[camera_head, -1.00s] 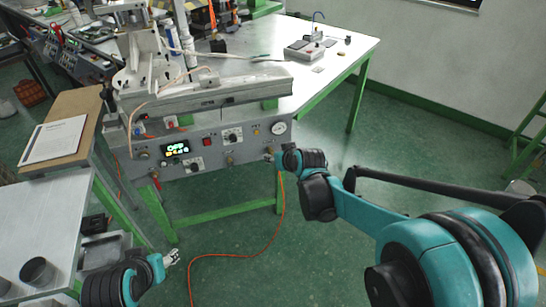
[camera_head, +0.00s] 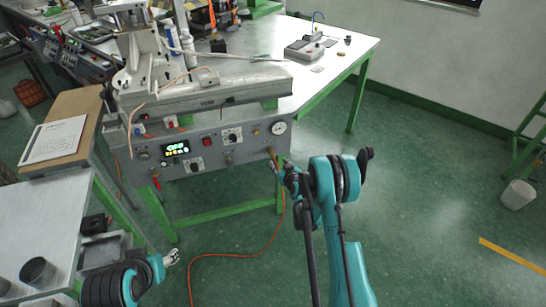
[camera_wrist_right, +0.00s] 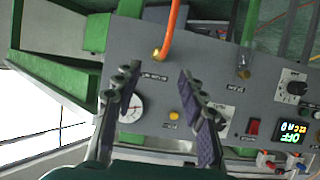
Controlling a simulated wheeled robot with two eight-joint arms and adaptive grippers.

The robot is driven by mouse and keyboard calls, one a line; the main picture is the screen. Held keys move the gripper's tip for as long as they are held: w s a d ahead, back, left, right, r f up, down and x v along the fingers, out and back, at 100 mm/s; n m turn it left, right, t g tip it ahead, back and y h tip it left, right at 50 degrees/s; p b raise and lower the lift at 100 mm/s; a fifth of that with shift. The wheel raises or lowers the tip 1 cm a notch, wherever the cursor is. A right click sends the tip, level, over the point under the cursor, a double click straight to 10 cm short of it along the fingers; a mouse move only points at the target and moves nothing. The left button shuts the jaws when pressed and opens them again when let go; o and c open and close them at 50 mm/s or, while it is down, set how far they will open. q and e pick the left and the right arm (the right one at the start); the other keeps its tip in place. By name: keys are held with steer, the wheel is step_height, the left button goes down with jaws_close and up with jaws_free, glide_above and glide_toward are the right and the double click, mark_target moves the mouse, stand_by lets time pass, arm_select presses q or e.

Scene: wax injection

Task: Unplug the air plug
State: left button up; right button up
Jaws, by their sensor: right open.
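The air plug (camera_wrist_right: 160,53) is a brass-coloured fitting on the grey control panel, with an orange hose (camera_wrist_right: 171,22) running from it. In the head view the orange hose (camera_head: 238,255) hangs from the panel's right end and curls over the floor. My right gripper (camera_wrist_right: 155,82) is open and empty, its two dark fingers spread in front of the panel. The plug shows beyond and between the fingertips, apart from them. In the head view my right gripper (camera_head: 276,168) is small beside the panel's lower right corner. My left gripper (camera_head: 172,258) is at lower left, away from the panel; its jaw opening is unclear.
The control panel (camera_head: 215,155) carries a gauge (camera_head: 278,128), a red switch (camera_head: 207,142), knobs and a lit display (camera_head: 175,148). A second hose fitting (camera_wrist_right: 244,73) is nearby. The floor at right is largely clear.

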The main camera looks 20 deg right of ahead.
mark_target(274, 157)
steer(key=shift+x, duration=4.5)
jaws_close()
steer(key=shift+s+d, duration=0.2)
steer(key=shift+s, duration=2.8)
